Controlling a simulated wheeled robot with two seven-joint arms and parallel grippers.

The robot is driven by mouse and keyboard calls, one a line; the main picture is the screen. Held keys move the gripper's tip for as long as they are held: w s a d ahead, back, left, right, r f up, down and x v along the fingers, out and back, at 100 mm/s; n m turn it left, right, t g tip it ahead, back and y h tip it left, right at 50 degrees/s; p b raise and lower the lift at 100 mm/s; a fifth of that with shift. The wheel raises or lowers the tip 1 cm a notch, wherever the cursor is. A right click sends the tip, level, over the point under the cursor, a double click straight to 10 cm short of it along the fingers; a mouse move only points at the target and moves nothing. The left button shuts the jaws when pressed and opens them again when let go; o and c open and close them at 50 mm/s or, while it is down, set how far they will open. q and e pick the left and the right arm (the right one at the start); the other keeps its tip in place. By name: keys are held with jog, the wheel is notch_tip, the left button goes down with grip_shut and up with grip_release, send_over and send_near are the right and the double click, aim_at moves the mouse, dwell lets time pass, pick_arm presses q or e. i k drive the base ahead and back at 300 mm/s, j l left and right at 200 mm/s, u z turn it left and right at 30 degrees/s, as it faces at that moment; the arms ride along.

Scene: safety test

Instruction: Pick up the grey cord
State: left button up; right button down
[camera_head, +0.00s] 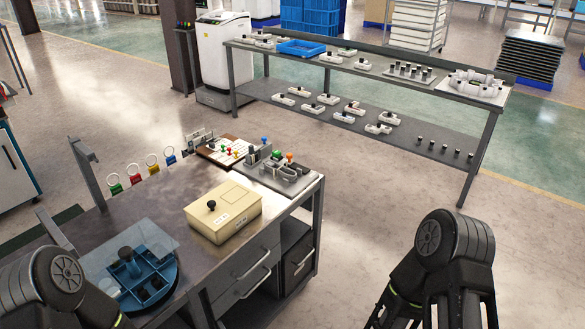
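I cannot make out a grey cord for certain in the head view. A grey tray (302,187) with small dark, white and orange-topped items sits at the far right corner of the near workbench (165,195); its contents are too small to tell apart. Dark arm parts of mine show at the lower left and lower right. The fingers of my left and right grippers do not show.
A beige box (222,212) with a black knob and a round blue container (146,278) stand on the bench. Coloured padlocks (152,163) line its far left edge. Behind is a two-level table (370,75) with several small devices. Open floor (365,190) lies between.

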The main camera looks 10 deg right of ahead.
aim_at(280, 171)
jog(key=i+l+u, duration=0.1)
jog(key=l, duration=0.25)
jog(key=i+l, duration=0.25)
jog(key=l, duration=0.15)
jog(key=i+l+u, duration=0.15)
jog(key=l, duration=0.2)
jog(key=i+l, duration=0.2)
jog(key=l, duration=0.2)
jog(key=i+l+u, duration=0.15)
jog(key=l, duration=0.2)
jog(key=i+l+u, duration=0.1)
jog(key=l, duration=0.3)
jog(key=i+l, duration=0.15)
jog(key=l, duration=0.3)
jog(key=i+l+u, duration=0.15)
jog(key=l, duration=0.7)
jog(key=l+u, duration=0.15)
jog(key=l, duration=0.75)
